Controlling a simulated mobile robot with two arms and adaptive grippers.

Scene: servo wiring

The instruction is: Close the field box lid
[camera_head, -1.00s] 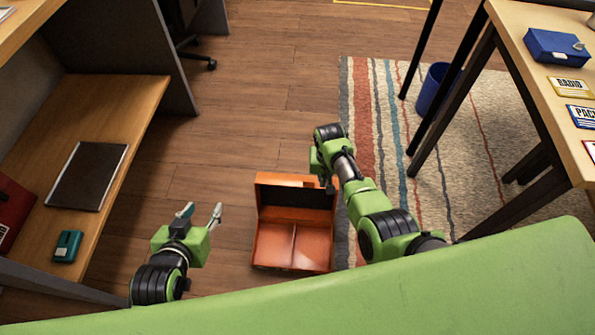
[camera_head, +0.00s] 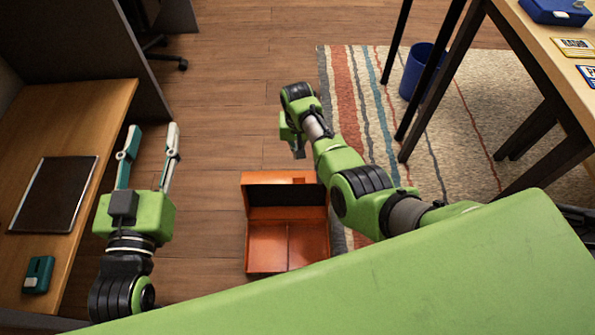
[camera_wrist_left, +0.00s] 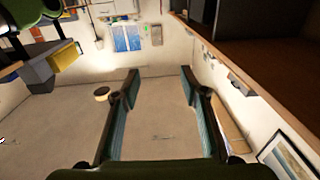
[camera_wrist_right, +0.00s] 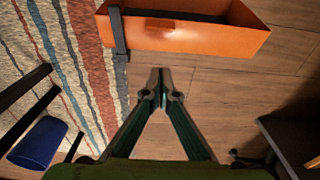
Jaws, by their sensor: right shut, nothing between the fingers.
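The orange field box (camera_head: 287,247) sits on the floor in the middle of the head view. Its lid (camera_head: 284,179) stands open along the far side, and the compartments inside are visible. My left gripper (camera_head: 151,140) is open and empty, raised to the left of the box; its spread fingers show in the left wrist view (camera_wrist_left: 160,85). My right gripper (camera_head: 297,148) is beyond the box's lid, apart from it. In the right wrist view its fingers (camera_wrist_right: 162,78) are shut with nothing between them, just below an orange part of the box (camera_wrist_right: 190,38).
A wooden shelf (camera_head: 105,115) is close to my left gripper, with a dark flat panel (camera_head: 54,195) and a teal device (camera_head: 38,274). A striped rug (camera_head: 345,90), a blue bin (camera_head: 418,72) and dark table legs are on the right. Wooden floor beyond the box is clear.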

